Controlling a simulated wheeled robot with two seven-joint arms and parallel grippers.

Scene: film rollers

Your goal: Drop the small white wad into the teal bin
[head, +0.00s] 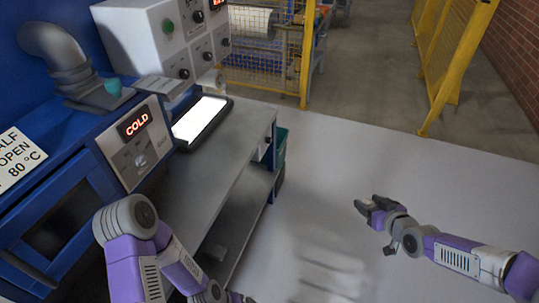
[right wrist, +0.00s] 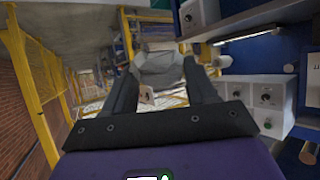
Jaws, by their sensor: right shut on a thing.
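My right gripper (head: 368,206) is held out over the pale floor, right of the bench. In the right wrist view its two dark fingers (right wrist: 158,90) are shut on the small white wad (right wrist: 158,68), a greyish-white lump at their tips. I cannot make out the wad in the head view. The teal bin (head: 281,148) stands beyond the bench's right edge, left of and farther than my right gripper, and is partly hidden by the bench. My left gripper (head: 236,297) shows only in part at the bottom edge of the head view; its jaws are unclear.
The grey bench (head: 225,140) with a lower shelf runs along the left and carries a lit tablet (head: 200,118). A blue machine with a COLD display (head: 135,122) stands left. Yellow fencing (head: 455,70) stands at the back. The floor (head: 340,150) between bin and right gripper is clear.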

